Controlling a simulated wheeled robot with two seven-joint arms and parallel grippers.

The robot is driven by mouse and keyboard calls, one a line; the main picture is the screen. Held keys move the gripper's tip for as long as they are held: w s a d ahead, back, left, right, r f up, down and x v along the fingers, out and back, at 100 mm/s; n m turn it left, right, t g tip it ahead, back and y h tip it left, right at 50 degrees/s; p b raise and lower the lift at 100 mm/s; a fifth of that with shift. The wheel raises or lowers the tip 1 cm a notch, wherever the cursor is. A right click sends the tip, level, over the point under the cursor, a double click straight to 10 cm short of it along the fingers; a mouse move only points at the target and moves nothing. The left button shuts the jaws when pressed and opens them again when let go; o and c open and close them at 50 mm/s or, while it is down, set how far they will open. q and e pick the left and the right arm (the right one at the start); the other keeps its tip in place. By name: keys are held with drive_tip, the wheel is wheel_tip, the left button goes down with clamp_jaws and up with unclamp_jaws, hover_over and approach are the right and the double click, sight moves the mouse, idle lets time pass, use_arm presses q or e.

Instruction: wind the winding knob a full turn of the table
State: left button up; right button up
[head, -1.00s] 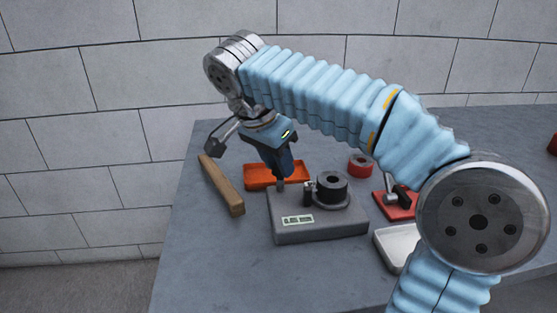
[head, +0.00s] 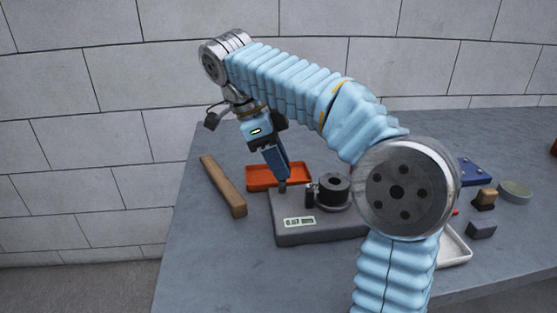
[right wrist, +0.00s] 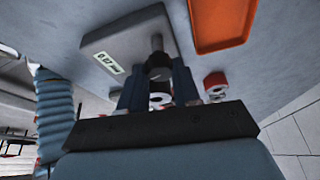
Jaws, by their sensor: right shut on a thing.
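The grey box-shaped table unit (head: 300,234) stands on the bench, with a small display (head: 299,222) on its front. A black round piece with a hole (head: 334,183) sits on the unit, right of the knob. My left gripper is out of view.
An orange tray (head: 262,186) lies behind the unit, and a wooden bar (head: 222,185) lies to its left. A white tray (head: 457,247), a blue plate (head: 471,170) and small blocks are at right. My right arm hides the bench behind it.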

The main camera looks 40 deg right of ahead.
drive_tip(key=shift+w+m, duration=0.1)
drive_tip(key=shift+m, duration=0.9)
drive_tip(key=shift+m+g+y, duration=0.3)
drive_tip(key=o, duration=1.1)
drive_tip(key=shift+c, duration=0.2)
drive_tip(key=shift+d+n, duration=0.1)
drive_tip(key=shift+n, duration=0.3)
drive_tip(key=shift+n, duration=0.8)
